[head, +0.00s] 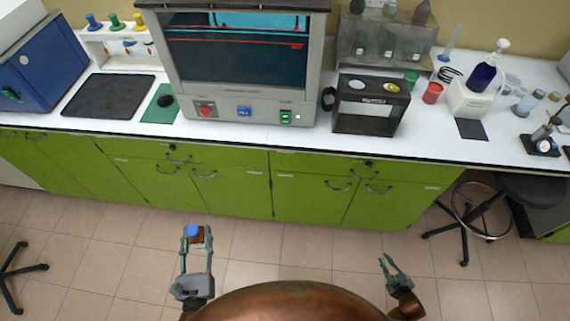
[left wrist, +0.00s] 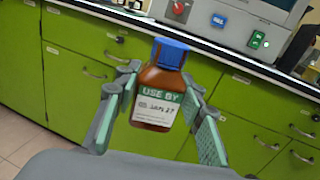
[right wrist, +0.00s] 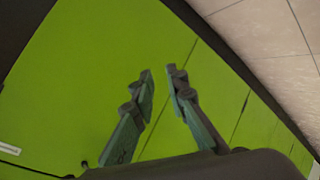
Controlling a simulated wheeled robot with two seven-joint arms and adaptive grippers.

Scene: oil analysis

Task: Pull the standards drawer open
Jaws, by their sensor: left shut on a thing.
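The green cabinets under the counter have a row of shallow drawers on top; one drawer front (head: 225,157) is left of centre and another (head: 320,162) is right of it. All fronts look shut. Their labels are too small to read, so I cannot tell which is the standards drawer. My left gripper (head: 196,240) is shut on a brown bottle (left wrist: 157,90) with a blue cap (head: 192,231) and a "USE BY" label, held upright in front of the cabinets. My right gripper (head: 388,263) is empty, its fingers slightly apart; in the right wrist view (right wrist: 160,74) they point at green cabinet fronts.
The white counter (head: 315,139) carries a large grey instrument (head: 240,104), a black frame stand (head: 367,118), a red cup (head: 432,93) and a white bottle holder (head: 470,100). A stool (head: 465,215) stands at the right. The tiled floor (head: 275,245) before the cabinets is clear.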

